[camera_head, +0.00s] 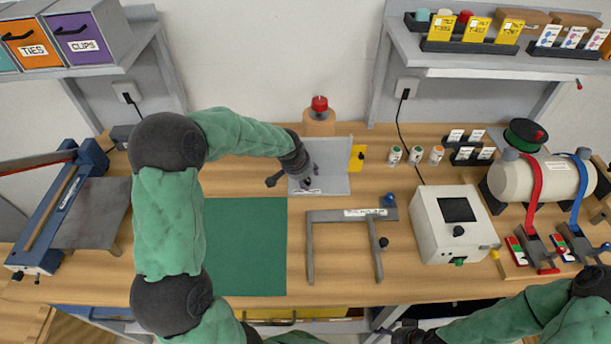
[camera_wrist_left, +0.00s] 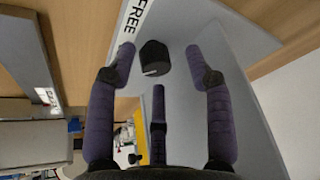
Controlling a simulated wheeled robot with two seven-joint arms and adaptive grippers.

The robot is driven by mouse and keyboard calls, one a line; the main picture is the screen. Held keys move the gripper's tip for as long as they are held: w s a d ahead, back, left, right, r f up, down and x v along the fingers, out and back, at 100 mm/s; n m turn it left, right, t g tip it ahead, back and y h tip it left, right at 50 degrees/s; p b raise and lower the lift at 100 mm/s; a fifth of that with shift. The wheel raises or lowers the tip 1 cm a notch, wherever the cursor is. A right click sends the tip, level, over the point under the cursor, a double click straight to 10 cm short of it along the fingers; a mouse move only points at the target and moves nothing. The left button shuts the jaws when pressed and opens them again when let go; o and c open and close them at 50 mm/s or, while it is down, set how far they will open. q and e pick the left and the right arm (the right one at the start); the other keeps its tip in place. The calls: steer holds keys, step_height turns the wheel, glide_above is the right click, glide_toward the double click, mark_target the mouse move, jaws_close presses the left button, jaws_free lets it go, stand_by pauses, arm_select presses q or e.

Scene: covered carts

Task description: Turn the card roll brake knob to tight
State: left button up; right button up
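A black knob (camera_wrist_left: 154,58) with a white pointer line sits on a grey panel (camera_wrist_left: 225,110) in the left wrist view. A white label (camera_wrist_left: 130,25) reading "FREE" runs beside it. My left gripper (camera_wrist_left: 160,58) is open, with two fingers on either side of the knob and a third below it. Gaps show between the fingers and the knob; depth is hard to judge. In the head view my left gripper (camera_head: 290,181) is over the grey stand (camera_head: 335,182), and its wrist hides part of that stand. My right gripper (camera_head: 405,333) shows only as a dark part at the bottom edge.
A grey frame (camera_head: 312,250), a green mat (camera_head: 245,245) and a white box with a screen (camera_head: 446,228) are in front. The mat is bare.

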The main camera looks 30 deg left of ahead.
arm_select(q)
steer(key=v, duration=1.2)
steer(key=w+f+n+p, duration=0.1)
steer(key=f+n, duration=0.1)
steer(key=f, duration=0.1)
steer(key=w+f+n+y+p, duration=0.1)
steer(key=w+f+n, duration=0.1)
steer(key=f, duration=0.2)
steer(key=w+f+n+y+p, duration=0.1)
steer(key=f+n, duration=0.1)
steer(key=f, duration=0.2)
steer(key=shift+w+d+f+g, duration=0.15)
steer(key=shift+w+d+g, duration=0.1)
steer(key=shift+d+g, duration=0.1)
stand_by(0.4)
jaws_close()
